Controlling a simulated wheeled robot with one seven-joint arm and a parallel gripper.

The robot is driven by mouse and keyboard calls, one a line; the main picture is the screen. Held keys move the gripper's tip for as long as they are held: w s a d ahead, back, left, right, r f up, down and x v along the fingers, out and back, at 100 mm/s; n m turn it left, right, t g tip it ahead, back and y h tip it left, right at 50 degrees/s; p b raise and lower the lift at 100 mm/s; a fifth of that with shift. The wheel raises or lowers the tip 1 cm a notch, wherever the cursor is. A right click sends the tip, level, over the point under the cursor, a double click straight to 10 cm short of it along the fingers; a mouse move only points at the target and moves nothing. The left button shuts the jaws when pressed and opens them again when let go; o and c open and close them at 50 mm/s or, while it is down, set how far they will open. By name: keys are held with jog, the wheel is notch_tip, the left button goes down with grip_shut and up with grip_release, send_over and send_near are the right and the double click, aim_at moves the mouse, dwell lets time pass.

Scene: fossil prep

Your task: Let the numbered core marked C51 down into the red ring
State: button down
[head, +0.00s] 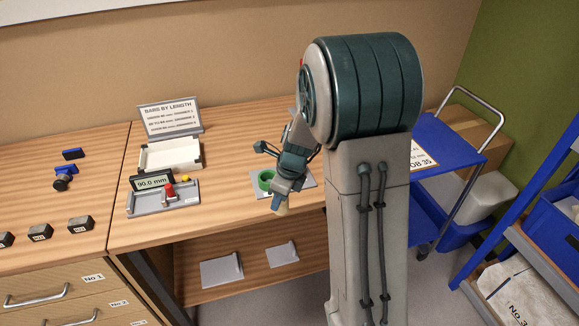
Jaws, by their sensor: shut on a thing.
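A green ring (265,181) sits on a grey plate (262,194) just behind and left of the gripper. I see no red ring; my arm hides part of the plate and bench.
A measuring device reading 90.0 mm (152,182), a white tray (171,154) and a sign (169,117) stand left on the bench. Dark numbered blocks (80,224) lie farther left. A blue cart (447,150) stands right. Bench room between device and plate is clear.

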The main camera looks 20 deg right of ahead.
aim_at(280, 213)
jog(key=n, duration=0.1)
jog(key=f+n, duration=0.1)
jog(key=n, duration=0.1)
jog(key=shift+s+f+g, duration=0.25)
jog(key=shift+s+g, duration=0.1)
jog(key=shift+g, duration=0.05)
jog(key=f+n, duration=0.1)
jog(key=n, duration=0.2)
jog(key=f+n+g, duration=0.1)
jog(key=n, duration=0.2)
jog(key=f+n+g, duration=0.1)
jog(key=n, duration=0.2)
jog(key=shift+s+a+f+n, duration=0.2)
jog(key=shift+f+n, duration=0.2)
jog(key=f+n, duration=0.1)
jog(key=n, duration=0.3)
jog(key=f+n+g+h, duration=0.1)
jog(key=f+n, duration=0.1)
jog(key=n, duration=0.2)
jog(key=f+n+g+h, duration=0.1)
jog(key=f+n, duration=0.1)
jog(key=n, duration=0.2)
jog(key=shift+s+n, duration=0.25)
jog(key=shift+n, duration=0.15)
